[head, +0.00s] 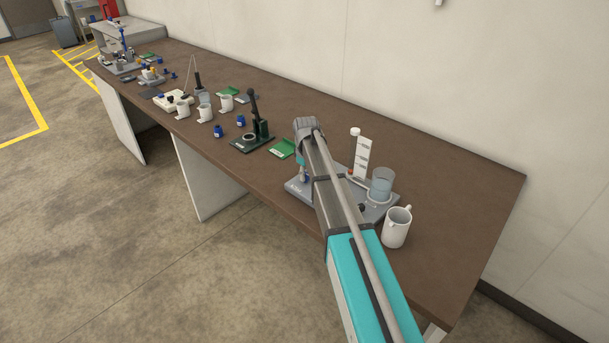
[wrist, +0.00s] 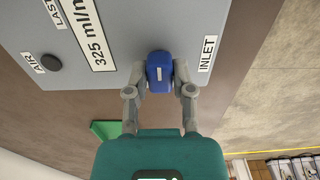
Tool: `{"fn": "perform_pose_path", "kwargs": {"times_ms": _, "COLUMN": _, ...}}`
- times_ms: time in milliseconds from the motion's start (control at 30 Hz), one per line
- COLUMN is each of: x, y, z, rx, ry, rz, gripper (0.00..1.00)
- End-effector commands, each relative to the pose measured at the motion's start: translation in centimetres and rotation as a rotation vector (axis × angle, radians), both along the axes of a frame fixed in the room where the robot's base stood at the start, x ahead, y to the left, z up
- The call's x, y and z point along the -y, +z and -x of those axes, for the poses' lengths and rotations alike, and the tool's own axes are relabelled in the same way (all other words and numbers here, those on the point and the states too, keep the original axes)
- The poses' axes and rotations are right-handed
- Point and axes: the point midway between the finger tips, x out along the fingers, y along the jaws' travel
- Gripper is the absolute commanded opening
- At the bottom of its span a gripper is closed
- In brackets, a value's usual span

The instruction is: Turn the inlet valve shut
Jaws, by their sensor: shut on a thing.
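The inlet valve is a blue knob (wrist: 160,66) with a white line on top. In the wrist view it sits at the edge of a grey base plate (wrist: 120,72), beside the INLET label (wrist: 207,54). My gripper (wrist: 159,82) is shut on the knob, one finger on each side. The white line runs roughly up and down the wrist picture. In the head view the grey base plate (head: 377,213) stands near the right end of the bench, and my arm hides much of it, including a clear view of the knob.
The base plate carries a clear beaker (head: 382,182) and a white scale panel (head: 361,157). A white mug (head: 397,228) stands just right of it. A green card (head: 282,149) and a dark stand (head: 254,140) are to the left. The bench's right end (head: 470,190) is clear.

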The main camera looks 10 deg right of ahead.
Motion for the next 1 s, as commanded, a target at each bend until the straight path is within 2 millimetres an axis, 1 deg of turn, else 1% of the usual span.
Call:
{"fn": "perform_pose_path", "kwargs": {"times_ms": 67, "x": -0.2, "y": 0.0, "z": 0.0, "rx": 0.0, "ry": 0.003, "rz": -0.003, "gripper": 0.0}}
{"fn": "perform_pose_path", "kwargs": {"times_ms": 100, "x": -0.2, "y": 0.0, "z": 0.0, "rx": 0.0, "ry": 0.003, "rz": -0.003, "gripper": 0.37}}
{"fn": "perform_pose_path", "kwargs": {"times_ms": 167, "x": -0.2, "y": 0.0, "z": 0.0, "rx": 0.0, "ry": 0.003, "rz": -0.003, "gripper": 0.48}}
{"fn": "perform_pose_path", "kwargs": {"times_ms": 200, "x": -0.1, "y": 0.0, "z": 0.0, "rx": 0.0, "ry": 0.002, "rz": -0.003, "gripper": 0.55}}
{"fn": "perform_pose_path", "kwargs": {"times_ms": 267, "x": -0.1, "y": 0.0, "z": 0.0, "rx": 0.0, "ry": 0.002, "rz": -0.003, "gripper": 0.66}}
{"fn": "perform_pose_path", "kwargs": {"times_ms": 767, "x": -0.1, "y": 0.1, "z": 0.0, "rx": 0.0, "ry": 0.0, "rz": -0.001, "gripper": 0.66}}
{"fn": "perform_pose_path", "kwargs": {"times_ms": 867, "x": -0.1, "y": 0.4, "z": 0.0, "rx": 0.0, "ry": 0.0, "rz": -0.001, "gripper": 0.66}}
{"fn": "perform_pose_path", "kwargs": {"times_ms": 1000, "x": -0.1, "y": 1.4, "z": 0.0, "rx": 0.0, "ry": 0.0, "rz": -0.001, "gripper": 0.66}}
